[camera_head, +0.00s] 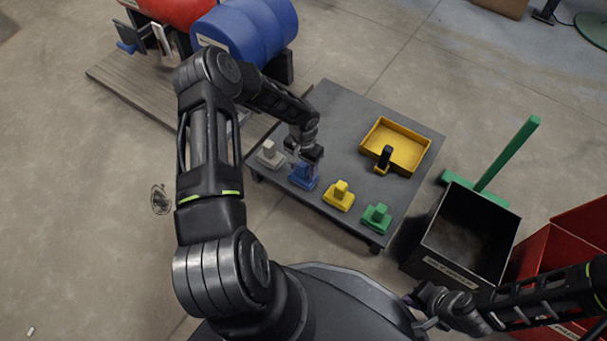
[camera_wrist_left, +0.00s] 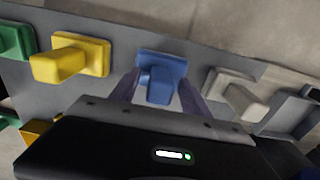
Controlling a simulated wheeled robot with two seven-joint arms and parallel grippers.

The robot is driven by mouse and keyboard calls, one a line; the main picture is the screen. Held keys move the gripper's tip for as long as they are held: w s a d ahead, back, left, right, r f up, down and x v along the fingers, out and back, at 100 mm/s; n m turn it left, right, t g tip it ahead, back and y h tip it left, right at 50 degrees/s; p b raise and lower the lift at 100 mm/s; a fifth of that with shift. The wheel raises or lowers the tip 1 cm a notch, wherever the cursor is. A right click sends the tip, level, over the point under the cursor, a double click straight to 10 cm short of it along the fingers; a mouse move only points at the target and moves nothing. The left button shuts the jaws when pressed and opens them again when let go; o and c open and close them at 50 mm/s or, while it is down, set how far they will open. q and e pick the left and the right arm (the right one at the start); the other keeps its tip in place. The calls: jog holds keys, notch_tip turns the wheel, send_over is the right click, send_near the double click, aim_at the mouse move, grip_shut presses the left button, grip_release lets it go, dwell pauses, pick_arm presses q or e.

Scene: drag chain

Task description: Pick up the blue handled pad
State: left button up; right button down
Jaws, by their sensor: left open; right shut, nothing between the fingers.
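The blue handled pad (camera_head: 303,177) sits on the grey table near its front edge, between a white pad and a yellow pad. In the left wrist view the blue pad (camera_wrist_left: 160,78) shows its handle between my two fingers. My left gripper (camera_head: 306,160) is open above the blue pad, with one finger on each side of the handle; I cannot tell whether they touch it. The gripper hides part of the pad in the head view. My right gripper (camera_head: 424,312) is shut and empty at the lower right, away from the table.
A white pad (camera_head: 270,153), a yellow pad (camera_head: 340,195) and a green pad (camera_head: 377,217) stand in the same row. A yellow tray (camera_head: 420,143) with a black-handled thing (camera_head: 384,158) is behind them. A black bin (camera_head: 435,236) stands right of the table.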

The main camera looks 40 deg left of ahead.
pick_arm(q)
grip_shut()
dwell(0.5)
jog(key=shift+r, duration=0.1)
notch_tip(320, 180, up, 10)
jog(key=p, duration=0.4)
dwell(0.6)
